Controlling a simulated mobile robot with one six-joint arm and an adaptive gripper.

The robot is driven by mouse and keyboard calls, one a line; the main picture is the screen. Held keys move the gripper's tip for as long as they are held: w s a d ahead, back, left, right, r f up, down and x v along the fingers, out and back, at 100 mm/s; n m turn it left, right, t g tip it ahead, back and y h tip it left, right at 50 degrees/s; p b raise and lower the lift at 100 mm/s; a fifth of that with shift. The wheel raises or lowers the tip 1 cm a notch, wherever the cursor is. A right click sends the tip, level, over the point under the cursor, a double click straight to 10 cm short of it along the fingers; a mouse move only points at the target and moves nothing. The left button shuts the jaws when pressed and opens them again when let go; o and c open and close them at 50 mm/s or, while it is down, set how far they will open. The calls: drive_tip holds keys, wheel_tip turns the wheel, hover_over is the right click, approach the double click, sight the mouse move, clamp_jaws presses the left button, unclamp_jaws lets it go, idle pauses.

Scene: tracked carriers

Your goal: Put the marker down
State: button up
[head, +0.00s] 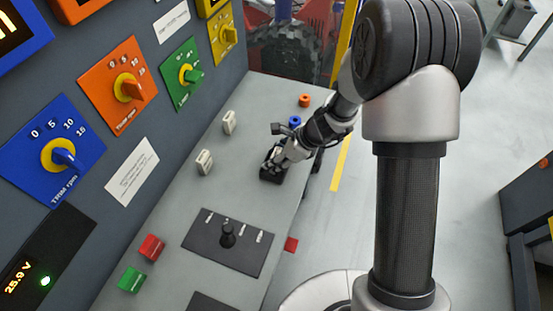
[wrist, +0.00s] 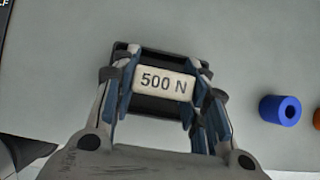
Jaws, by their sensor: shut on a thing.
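The marker (wrist: 166,83) is a pale block lettered "500 N". My gripper (wrist: 163,98) has its two fingers against its left and right sides in the wrist view. A black block or holder (wrist: 160,106) shows behind and around the marker. I cannot tell whether the marker rests in it or is just above it. In the head view my gripper (head: 274,163) is low over the grey console top (head: 255,100), at its right edge. The black piece (head: 270,176) shows under the fingers there, and the marker is hidden.
A blue ring (head: 295,121) and an orange ring (head: 304,100) stand just beyond my gripper. Two pale blocks (head: 229,122) (head: 204,161) stand to its left. A black lever plate (head: 228,240), a red button (head: 152,247) and a green button (head: 131,279) are nearer. Bare console top lies between.

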drive_tip(key=shift+f, duration=0.15)
drive_tip(key=o, duration=0.8)
